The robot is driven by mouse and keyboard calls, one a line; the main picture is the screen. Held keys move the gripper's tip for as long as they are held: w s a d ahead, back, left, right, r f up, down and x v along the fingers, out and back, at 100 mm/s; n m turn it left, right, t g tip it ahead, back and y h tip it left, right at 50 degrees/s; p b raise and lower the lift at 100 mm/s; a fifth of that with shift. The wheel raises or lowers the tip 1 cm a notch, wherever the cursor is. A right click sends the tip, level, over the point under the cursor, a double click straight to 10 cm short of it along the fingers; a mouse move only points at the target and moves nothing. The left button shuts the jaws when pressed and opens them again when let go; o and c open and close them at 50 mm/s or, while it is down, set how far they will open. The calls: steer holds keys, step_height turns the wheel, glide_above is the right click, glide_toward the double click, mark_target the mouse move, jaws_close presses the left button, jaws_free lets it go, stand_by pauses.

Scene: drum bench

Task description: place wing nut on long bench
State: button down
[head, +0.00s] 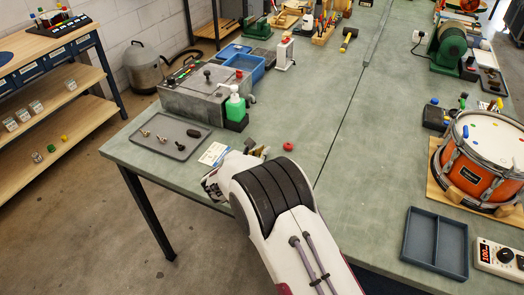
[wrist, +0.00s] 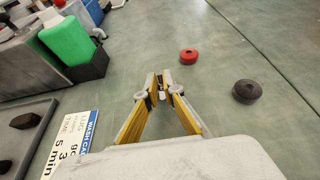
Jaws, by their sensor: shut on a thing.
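My gripper (wrist: 162,88) is shut on a small pale metal piece, the wing nut (wrist: 162,96), in the wrist view. Only a little of it shows between the yellow-lined fingers. In the head view, my gripper (head: 257,151) is mostly hidden behind my own arm, and the wing nut cannot be made out. The long bench (head: 300,102) has a grey-green top and spreads under my gripper; it also fills much of the wrist view (wrist: 215,100). I cannot tell whether the wing nut touches the bench top.
A red ring (wrist: 188,55) and a dark ring (wrist: 246,91) lie right of my gripper. A printed card (wrist: 75,140), a grey tray (head: 172,140) with small parts and a green bottle (head: 235,106) are to the left. Bare bench top lies around the rings.

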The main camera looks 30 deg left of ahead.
steer(key=c, duration=2.2)
jaws_free()
steer(key=shift+r, duration=0.1)
steer(key=v, duration=1.2)
steer(key=shift+r, duration=0.1)
